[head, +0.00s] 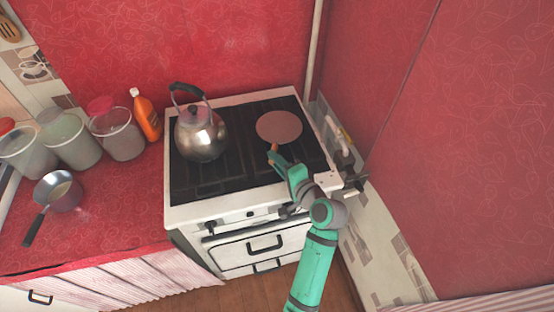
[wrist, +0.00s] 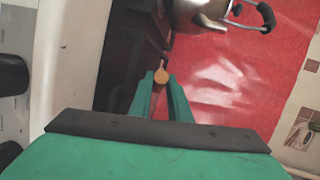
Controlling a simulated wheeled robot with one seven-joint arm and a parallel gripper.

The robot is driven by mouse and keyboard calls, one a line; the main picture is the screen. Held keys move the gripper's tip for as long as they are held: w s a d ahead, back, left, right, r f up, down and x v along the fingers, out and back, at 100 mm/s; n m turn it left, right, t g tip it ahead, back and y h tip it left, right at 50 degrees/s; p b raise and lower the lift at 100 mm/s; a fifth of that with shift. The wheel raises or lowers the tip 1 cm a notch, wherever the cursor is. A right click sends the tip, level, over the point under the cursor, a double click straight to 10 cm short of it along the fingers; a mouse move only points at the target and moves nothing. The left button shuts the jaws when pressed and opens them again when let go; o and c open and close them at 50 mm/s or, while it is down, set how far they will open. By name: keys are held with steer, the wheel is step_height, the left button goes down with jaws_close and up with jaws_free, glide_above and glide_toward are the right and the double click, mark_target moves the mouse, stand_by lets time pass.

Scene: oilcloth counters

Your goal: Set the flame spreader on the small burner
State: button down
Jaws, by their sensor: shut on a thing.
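The flame spreader (head: 279,127) is a flat, round, pinkish-brown disc with a short orange-brown handle. It is over the back right part of the black stove top (head: 215,183). I cannot tell whether it touches the grates or hangs just above them. My gripper (head: 274,151) is shut on the handle, at the disc's front edge. In the wrist view the fingers (wrist: 160,88) close around the round handle end (wrist: 161,75), and I cannot make out the disc there. The small burner cannot be told apart; whatever lies beneath the disc is hidden.
A steel kettle (head: 201,134) stands on the left of the stove and shows in the wrist view (wrist: 198,14). An orange bottle (head: 147,115), several jars (head: 118,134) and a small pan (head: 58,192) are on the red left counter. A wall closes the right side.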

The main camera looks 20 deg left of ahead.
steer(key=shift+s+a+f, duration=0.1)
steer(key=shift+a+f, duration=0.05)
steer(key=shift+a, duration=0.15)
steer(key=c, duration=1.6)
jaws_free()
steer(key=shift+s, duration=0.1)
steer(key=shift+d+f, duration=0.15)
steer(key=shift+d, duration=0.05)
steer(key=shift+d, duration=0.2)
steer(key=v, duration=0.8)
steer(key=shift+s+d+r, duration=0.1)
steer(key=shift+r, duration=0.15)
steer(key=shift+s+d+r, duration=0.3)
steer(key=shift+s+d, duration=0.25)
steer(key=shift+s, duration=0.25)
steer(key=shift+w, duration=0.15)
